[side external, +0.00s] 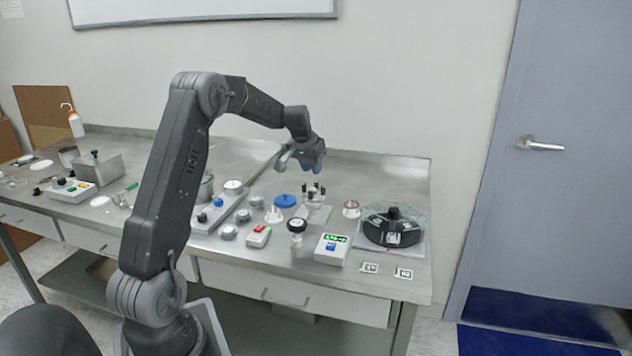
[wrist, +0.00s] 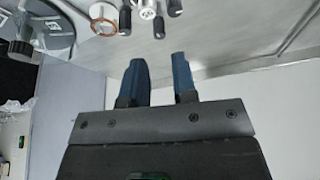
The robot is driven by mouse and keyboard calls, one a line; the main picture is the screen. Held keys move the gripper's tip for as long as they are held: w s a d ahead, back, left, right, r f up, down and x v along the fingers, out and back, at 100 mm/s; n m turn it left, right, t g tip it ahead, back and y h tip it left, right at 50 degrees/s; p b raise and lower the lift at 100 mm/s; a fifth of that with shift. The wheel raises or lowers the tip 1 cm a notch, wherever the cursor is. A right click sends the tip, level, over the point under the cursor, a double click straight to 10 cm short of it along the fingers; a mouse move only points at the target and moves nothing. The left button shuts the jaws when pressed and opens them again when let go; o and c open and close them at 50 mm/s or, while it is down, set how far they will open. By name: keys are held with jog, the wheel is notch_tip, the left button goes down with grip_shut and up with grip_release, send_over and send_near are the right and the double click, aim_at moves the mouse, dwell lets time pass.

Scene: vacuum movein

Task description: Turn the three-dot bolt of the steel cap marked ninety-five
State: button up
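A small pale fixture (side external: 314,196) with several upright black-topped bolts stands on a clear plate right of centre on the bench. It is cut off at the top edge of the wrist view (wrist: 148,12), with dark bolts on each side. No number ninety-five or three-dot mark can be read, so I cannot tell which bolt is meant. My gripper (side external: 314,170) points down just above the fixture in the side view. In the wrist view its two blue fingers (wrist: 160,70) are apart with nothing between them, and the fixture lies beyond their tips.
A black round device (side external: 375,226) stands to the right, beside a copper-rimmed ring (side external: 351,208). A blue disc (side external: 285,201), a black-topped knob (side external: 297,225) and a box with a green display (side external: 332,249) surround the fixture closely. The bench behind is clear.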

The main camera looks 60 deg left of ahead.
aim_at(316, 181)
jog(key=x, duration=0.6)
jog(key=shift+w+f, duration=0.1)
jog(key=shift+f, duration=0.15)
grip_shut()
